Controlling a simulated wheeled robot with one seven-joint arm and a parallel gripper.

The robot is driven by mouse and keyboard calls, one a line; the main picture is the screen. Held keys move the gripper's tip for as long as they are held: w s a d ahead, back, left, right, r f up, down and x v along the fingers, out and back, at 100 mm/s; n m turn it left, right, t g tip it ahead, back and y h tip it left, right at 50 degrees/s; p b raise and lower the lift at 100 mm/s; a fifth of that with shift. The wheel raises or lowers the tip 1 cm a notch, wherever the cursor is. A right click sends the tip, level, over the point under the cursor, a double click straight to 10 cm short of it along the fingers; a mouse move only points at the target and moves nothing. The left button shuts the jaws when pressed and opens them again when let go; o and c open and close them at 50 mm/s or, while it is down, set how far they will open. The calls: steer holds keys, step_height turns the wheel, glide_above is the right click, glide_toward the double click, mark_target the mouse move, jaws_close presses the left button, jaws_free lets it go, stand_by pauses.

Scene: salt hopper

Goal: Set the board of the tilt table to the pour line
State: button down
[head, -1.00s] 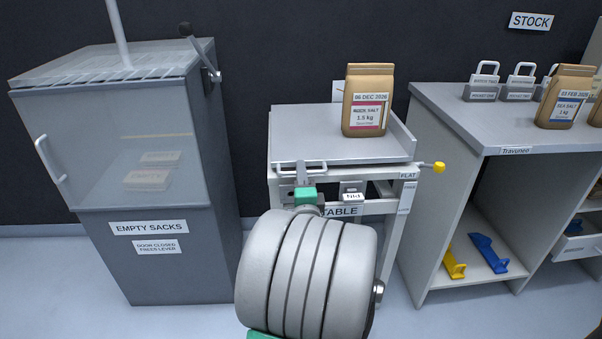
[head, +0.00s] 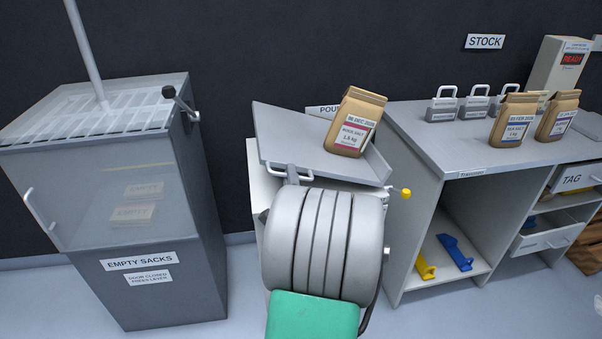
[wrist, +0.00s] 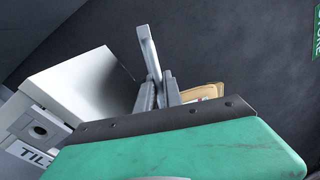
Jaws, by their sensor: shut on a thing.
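The tilt table's grey board (head: 285,130) slopes, its left end raised and its right end low by the side lip. A brown rock salt sack (head: 355,122) stands on the board and leans with it. My gripper (head: 292,177) is shut on the board's front handle (head: 270,167); the arm hides much of the table's front in the head view. In the wrist view the gripper fingers (wrist: 159,92) close at the bar-like handle (wrist: 148,48), with a bit of the sack (wrist: 206,92) behind. A POUR label (head: 322,111) is partly hidden behind the board. The yellow knob (head: 405,193) is at the table's right.
The empty sacks cabinet (head: 165,285) with its side lever (head: 182,103) stands close on the left. A stock bench (head: 425,150) with weights and more sacks stands close on the right. Some floor shows between cabinet and table.

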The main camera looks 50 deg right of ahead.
steer(key=shift+r, duration=0.1)
steer(key=c, duration=1.8)
jaws_free()
steer(key=shift+o, duration=0.2)
steer(key=b+v, duration=0.3)
steer(key=v, duration=0.5)
steer(key=shift+w, duration=0.15)
